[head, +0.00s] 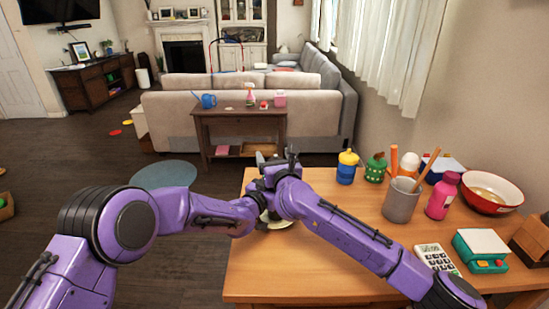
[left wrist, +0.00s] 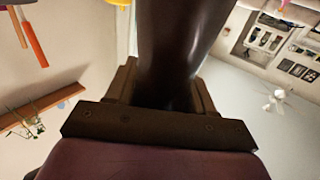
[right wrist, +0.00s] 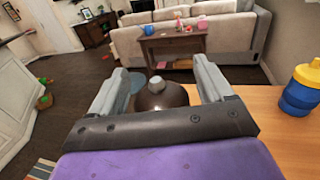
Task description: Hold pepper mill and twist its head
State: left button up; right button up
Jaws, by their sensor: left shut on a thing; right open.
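The pepper mill is dark brown and glossy. In the left wrist view its body (left wrist: 180,50) stands between the fingers of my left gripper (left wrist: 165,85), which is shut on it. In the right wrist view its round head (right wrist: 160,97), with a pale knob on top, shows between the fingers of my right gripper (right wrist: 158,80). The right fingers are open, one on each side of the head; I cannot tell whether they touch it. In the head view my right gripper (head: 275,165) and arms hide most of the mill near the table's left edge.
On the wooden table (head: 330,250) stand a blue and yellow jar (head: 346,168), a green container (head: 375,169), a grey utensil cup (head: 401,202), a pink bottle (head: 441,197), a red bowl (head: 490,192) and a calculator (head: 436,259). The table's front middle is clear beneath my right arm.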

jog(key=shift+s, duration=0.1)
jog(key=v, duration=1.1)
jog(key=shift+s+d, duration=0.2)
jog(key=shift+s, duration=0.15)
